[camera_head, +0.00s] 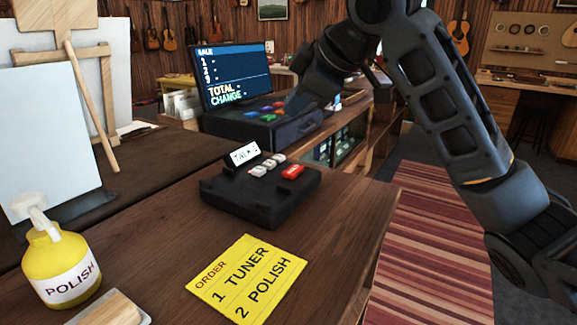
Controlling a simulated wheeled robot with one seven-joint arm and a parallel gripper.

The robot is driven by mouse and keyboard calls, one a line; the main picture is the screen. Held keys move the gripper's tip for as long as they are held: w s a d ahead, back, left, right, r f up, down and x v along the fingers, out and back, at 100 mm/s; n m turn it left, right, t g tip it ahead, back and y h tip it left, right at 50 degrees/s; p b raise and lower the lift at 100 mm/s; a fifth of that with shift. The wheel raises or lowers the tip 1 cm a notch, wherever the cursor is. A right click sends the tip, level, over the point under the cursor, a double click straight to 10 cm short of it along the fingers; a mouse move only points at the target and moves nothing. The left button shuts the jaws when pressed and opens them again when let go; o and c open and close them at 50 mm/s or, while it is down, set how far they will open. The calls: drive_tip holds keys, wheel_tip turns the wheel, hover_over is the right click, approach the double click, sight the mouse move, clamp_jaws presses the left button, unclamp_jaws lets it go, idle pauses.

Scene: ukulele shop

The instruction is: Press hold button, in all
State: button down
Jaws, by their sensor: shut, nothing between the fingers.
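A black cash register (285,128) stands on the far part of the counter, with several coloured keys (262,109) on its sloped top, blue, green and red-orange among them. Its screen (232,76) reads SALE, with short numbered lines, TOTAL and CHANGE. I cannot read any key labels, so I cannot tell which one is hold. My gripper (294,103) is shut and empty, pointing down-left at the right side of the register's key area. It hides some of the keys, and I cannot tell whether it touches one.
A black keypad box (250,198) with a small display, white keys and a red key (292,172) sits nearer. A yellow order card (247,281) lists 1 TUNER, 2 POLISH. A yellow polish bottle (62,264) stands front left, beside an easel (72,90).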

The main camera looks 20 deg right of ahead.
drive_tip(key=shift+f, duration=0.1)
drive_tip(key=b, duration=0.7)
hover_over(296, 171)
wheel_tip(296, 171, down, 8)
drive_tip(key=shift+r, duration=0.15)
drive_tip(key=shift+f, duration=0.5)
drive_tip(key=shift+f, duration=0.1)
idle(1.2)
drive_tip(key=shift+f, duration=0.3)
drive_tip(key=shift+f+b, duration=0.35)
drive_tip(key=shift+f, duration=0.1)
idle(0.7)
drive_tip(key=shift+r+p, duration=0.85)
drive_tip(key=shift+r, duration=0.05)
